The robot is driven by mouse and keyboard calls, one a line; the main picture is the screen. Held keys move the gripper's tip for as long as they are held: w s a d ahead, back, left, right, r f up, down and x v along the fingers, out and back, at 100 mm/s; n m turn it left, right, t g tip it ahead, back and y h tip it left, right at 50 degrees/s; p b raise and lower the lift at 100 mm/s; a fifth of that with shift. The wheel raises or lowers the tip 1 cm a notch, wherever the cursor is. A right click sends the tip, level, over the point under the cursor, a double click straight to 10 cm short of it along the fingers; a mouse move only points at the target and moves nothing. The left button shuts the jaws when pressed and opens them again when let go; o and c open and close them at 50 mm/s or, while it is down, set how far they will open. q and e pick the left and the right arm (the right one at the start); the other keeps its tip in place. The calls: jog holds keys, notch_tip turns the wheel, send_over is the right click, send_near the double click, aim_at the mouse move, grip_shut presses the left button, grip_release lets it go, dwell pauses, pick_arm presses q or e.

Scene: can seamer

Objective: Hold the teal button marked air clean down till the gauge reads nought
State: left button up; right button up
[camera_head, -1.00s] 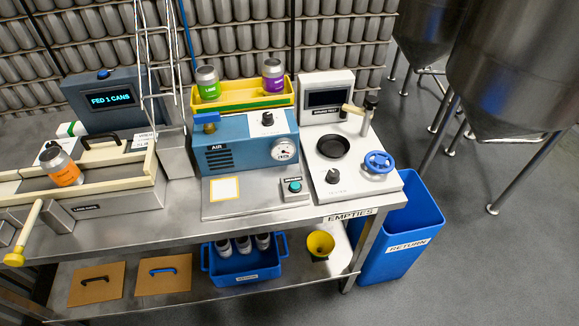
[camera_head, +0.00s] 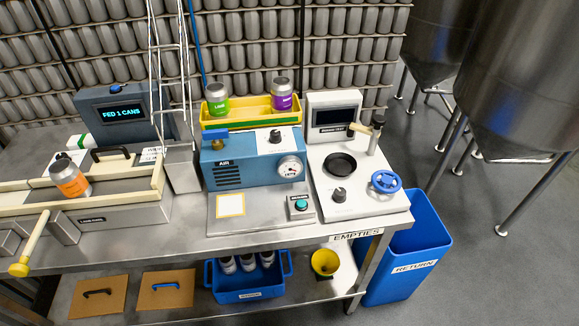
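The teal button (camera_head: 300,204) sits on a small grey box at the front of the grey plate, below the blue air unit (camera_head: 240,160). Its label is too small to read. The round white gauge (camera_head: 290,167) is on the right of the blue unit's front. Its dark needle shows, but the reading is too small to tell. Nothing touches the button. Neither of my grippers is in view.
The white seamer (camera_head: 350,185) with a blue handwheel (camera_head: 386,182) stands right of the button. A yellow tray (camera_head: 244,112) with two cans is behind the blue unit. A blue return bin (camera_head: 410,245) stands right of the bench.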

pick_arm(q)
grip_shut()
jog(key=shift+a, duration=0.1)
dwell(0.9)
